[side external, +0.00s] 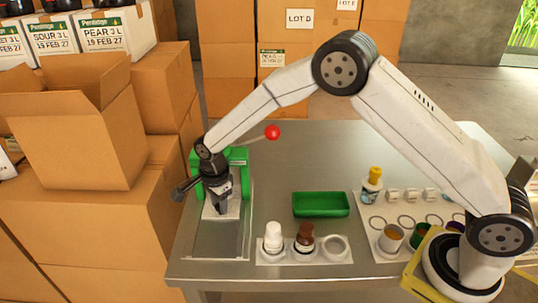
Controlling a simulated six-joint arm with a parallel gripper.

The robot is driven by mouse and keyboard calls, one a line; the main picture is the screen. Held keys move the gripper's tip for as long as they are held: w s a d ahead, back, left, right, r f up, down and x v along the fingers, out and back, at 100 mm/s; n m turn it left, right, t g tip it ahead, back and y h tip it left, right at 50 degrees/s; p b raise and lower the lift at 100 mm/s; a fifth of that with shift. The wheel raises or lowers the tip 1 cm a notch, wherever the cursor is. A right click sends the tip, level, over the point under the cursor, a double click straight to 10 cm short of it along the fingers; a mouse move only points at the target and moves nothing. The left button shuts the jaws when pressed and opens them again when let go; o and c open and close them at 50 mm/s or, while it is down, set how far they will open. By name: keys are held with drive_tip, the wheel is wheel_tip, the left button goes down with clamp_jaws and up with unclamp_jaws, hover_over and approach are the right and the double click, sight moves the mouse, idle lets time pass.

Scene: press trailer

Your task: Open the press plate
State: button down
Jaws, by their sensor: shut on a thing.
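The press has a green frame (239,157) and stands at the left end of the metal table. Its lever slants up to the right and ends in a red ball (272,132). My gripper (221,208) points down in front of the green frame, over the light plate (235,210) of the press. It is shut on a part of the press, apparently the plate; the fingers and wrist hide the exact contact. I cannot tell how far the plate is open.
A green tray (320,205) lies mid-table. A white holder (270,259) with a white bottle (273,237) and a brown bottle (305,238) is in front. A rack (374,222) with cups and a yellow-topped bottle (373,184) stands right. Cardboard boxes (85,130) crowd the left.

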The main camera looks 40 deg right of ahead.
idle(0.8)
drive_tip(key=s+a, duration=0.8)
drive_tip(key=shift+w, duration=0.1)
drive_tip(key=shift+c, duration=1.8)
unclamp_jaws()
drive_tip(key=shift+r, duration=0.1)
wheel_tip(320, 180, up, 8)
drive_tip(key=shift+d, duration=0.15)
